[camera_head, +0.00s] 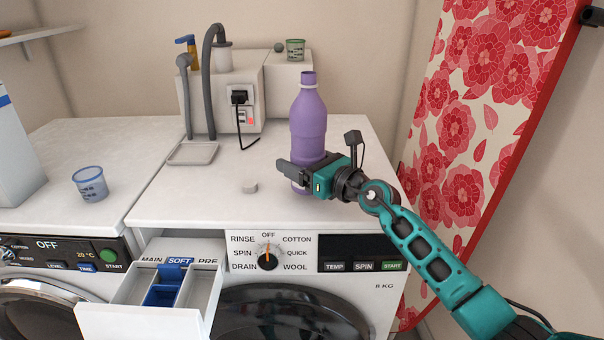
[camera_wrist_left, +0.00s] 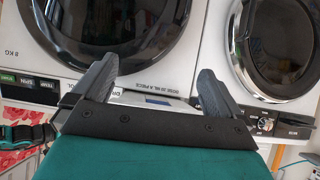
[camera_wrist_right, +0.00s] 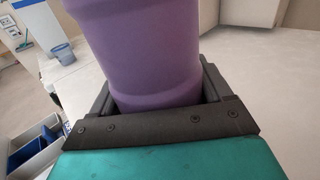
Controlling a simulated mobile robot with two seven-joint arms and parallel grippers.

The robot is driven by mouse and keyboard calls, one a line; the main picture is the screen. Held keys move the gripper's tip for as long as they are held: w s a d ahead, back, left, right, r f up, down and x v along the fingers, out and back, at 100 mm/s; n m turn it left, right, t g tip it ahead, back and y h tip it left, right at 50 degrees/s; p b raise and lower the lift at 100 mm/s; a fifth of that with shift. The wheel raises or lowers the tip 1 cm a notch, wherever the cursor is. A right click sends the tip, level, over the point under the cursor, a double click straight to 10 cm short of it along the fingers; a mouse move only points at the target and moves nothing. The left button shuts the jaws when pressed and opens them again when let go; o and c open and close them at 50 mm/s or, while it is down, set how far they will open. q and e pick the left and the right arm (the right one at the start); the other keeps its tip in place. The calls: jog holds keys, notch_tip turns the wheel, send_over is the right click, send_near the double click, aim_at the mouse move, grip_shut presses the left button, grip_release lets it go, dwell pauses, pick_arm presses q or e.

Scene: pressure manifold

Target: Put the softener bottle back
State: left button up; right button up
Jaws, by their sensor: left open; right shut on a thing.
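The purple softener bottle (camera_head: 307,125) stands upright on the right washer's top (camera_head: 220,200), toward its right side. No cap shows on its neck. A small pale cap-like disc (camera_head: 250,187) lies on the washer top left of it. My right gripper (camera_head: 300,178) is shut around the lower part of the bottle. In the right wrist view the bottle (camera_wrist_right: 145,45) fills the space between the fingers. My left gripper (camera_wrist_left: 155,85) is open and empty in front of the washers, seen in the left wrist view. It is not in the head view.
The detergent drawer (camera_head: 140,318) of the right washer is pulled open, with a blue middle compartment. A measuring cup (camera_head: 90,184) stands on the left washer. A box with hoses and a socket (camera_head: 240,105) stands behind. A floral ironing board (camera_head: 485,110) leans at right.

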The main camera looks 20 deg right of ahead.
jog(key=shift+f, duration=0.75)
jog(key=shift+r, duration=0.1)
jog(key=shift+f, duration=0.2)
jog(key=o, duration=1.4)
pick_arm(q)
jog(key=shift+w+f, duration=0.2)
jog(key=shift+f, duration=0.05)
